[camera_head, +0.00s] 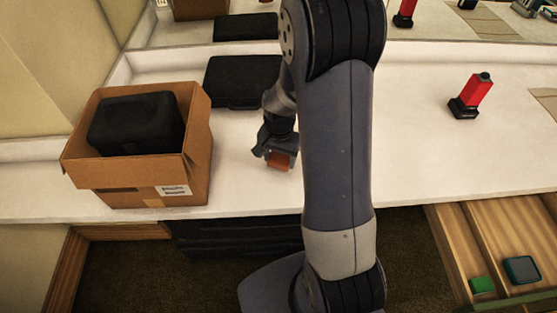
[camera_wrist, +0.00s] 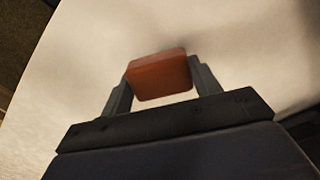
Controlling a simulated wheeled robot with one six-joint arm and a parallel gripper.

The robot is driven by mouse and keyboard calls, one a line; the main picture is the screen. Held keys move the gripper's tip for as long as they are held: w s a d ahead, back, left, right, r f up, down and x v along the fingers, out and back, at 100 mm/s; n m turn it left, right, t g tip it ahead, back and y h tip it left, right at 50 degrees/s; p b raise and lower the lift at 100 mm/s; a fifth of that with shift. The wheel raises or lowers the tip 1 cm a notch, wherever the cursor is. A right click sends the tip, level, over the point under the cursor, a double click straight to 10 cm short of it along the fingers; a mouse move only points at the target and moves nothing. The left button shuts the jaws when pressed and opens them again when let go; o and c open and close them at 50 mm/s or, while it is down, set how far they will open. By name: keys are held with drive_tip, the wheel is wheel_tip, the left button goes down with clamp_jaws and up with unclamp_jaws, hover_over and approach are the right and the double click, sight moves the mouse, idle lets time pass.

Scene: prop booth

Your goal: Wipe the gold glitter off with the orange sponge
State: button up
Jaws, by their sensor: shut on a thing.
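The orange sponge (camera_wrist: 160,75) is a small rounded block held between the two fingers of my gripper (camera_wrist: 162,84). In the head view the sponge (camera_head: 278,161) shows at the tip of my gripper (camera_head: 274,154), over the white counter (camera_head: 400,185) to the right of the cardboard box. I cannot tell whether the sponge touches the counter. No gold glitter can be made out in either view; my arm hides part of the counter.
A cardboard box (camera_head: 150,196) holding a black case (camera_head: 137,125) stands at left. Another black case (camera_head: 241,82) lies behind my gripper. A red and black object (camera_head: 472,96) stands at right. An open drawer (camera_head: 508,232) at lower right holds a green block (camera_head: 482,285) and a teal item (camera_head: 521,270).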

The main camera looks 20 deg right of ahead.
drive_tip(key=shift+r+p, duration=1.8)
drive_tip(key=shift+r, duration=0.9)
